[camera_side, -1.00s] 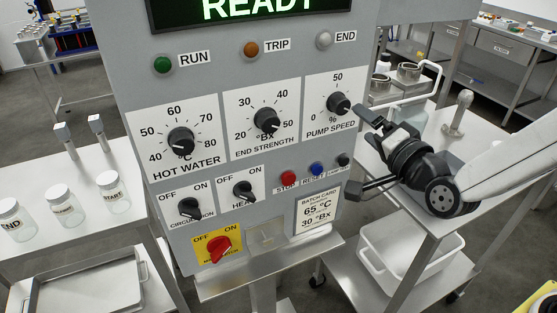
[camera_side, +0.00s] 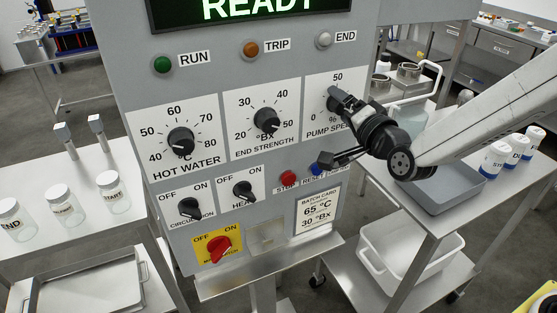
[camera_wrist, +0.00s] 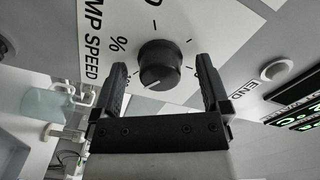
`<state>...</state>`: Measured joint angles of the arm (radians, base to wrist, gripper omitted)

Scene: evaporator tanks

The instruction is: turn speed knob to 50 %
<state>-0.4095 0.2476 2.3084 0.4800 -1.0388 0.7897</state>
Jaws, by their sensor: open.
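The black pump speed knob (camera_side: 333,101) is on the upper right of the control panel, below the number 50, and in the side view my gripper (camera_side: 342,104) mostly hides it. In the wrist view the knob (camera_wrist: 160,65) shows clearly, with a white pointer mark toward the bottom, slightly left, away from the partly cut-off 0 at the top. My gripper (camera_wrist: 161,68) is open, one finger on each side of the knob, with a visible gap to each finger. In the wrist view the fingers hide part of the dial.
The hot water knob (camera_side: 181,141) and end strength knob (camera_side: 267,122) are left of the pump speed dial. The red stop button (camera_side: 288,178) and blue reset button (camera_side: 315,169) sit below, close to my gripper. A grey tray (camera_side: 441,197) and several labelled jars stand right.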

